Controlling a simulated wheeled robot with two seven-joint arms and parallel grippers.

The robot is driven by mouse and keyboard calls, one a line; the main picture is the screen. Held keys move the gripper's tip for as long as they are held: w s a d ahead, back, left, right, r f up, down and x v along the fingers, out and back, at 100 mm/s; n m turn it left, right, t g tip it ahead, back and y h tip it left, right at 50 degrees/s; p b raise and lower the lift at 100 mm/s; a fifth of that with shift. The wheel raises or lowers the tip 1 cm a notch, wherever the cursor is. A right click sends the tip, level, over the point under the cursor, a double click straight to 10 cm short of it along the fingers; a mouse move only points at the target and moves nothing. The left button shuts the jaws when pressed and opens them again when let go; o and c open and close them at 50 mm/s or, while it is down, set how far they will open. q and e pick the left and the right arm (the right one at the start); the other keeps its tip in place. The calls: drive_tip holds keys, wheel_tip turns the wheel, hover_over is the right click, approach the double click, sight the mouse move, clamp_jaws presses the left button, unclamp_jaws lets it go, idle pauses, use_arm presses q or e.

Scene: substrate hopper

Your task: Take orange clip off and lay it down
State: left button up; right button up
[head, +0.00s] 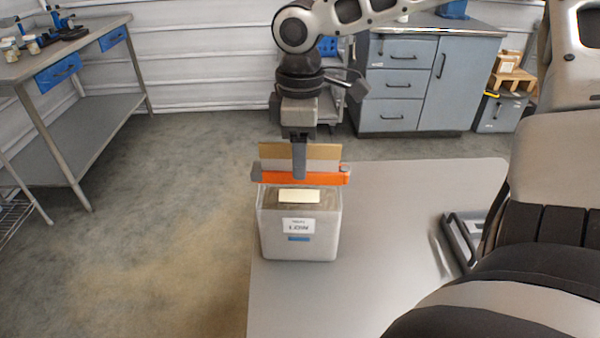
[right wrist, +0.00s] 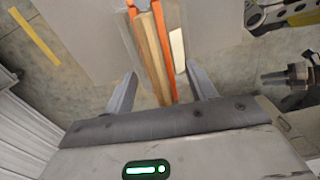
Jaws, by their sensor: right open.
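The orange clip (head: 272,178) is a long bar across the folded tan top of a bag (head: 323,152). The bag stands in a pale grey bin (head: 270,235). My right gripper (head: 299,168) points down over the middle of the clip, one finger in front of the folded top. In the right wrist view the gripper (right wrist: 160,88) is open, with one finger on each side of the clip (right wrist: 164,50) and tan fold (right wrist: 150,60). I cannot tell whether the fingers touch the clip. My left gripper is not in view.
The bin stands at the left side of a grey table (head: 400,200); much of the tabletop to its right is clear. A dark-framed tray-like object (head: 462,240) is at the right. A workbench (head: 70,55) and grey cabinets (head: 400,90) stand behind.

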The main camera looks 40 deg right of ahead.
wheel_tip(320, 180, down, 2)
drive_tip(key=shift+f, duration=0.3)
drive_tip(key=c, duration=1.1)
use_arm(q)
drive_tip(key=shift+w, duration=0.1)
use_arm(e)
drive_tip(key=shift+o, duration=0.2)
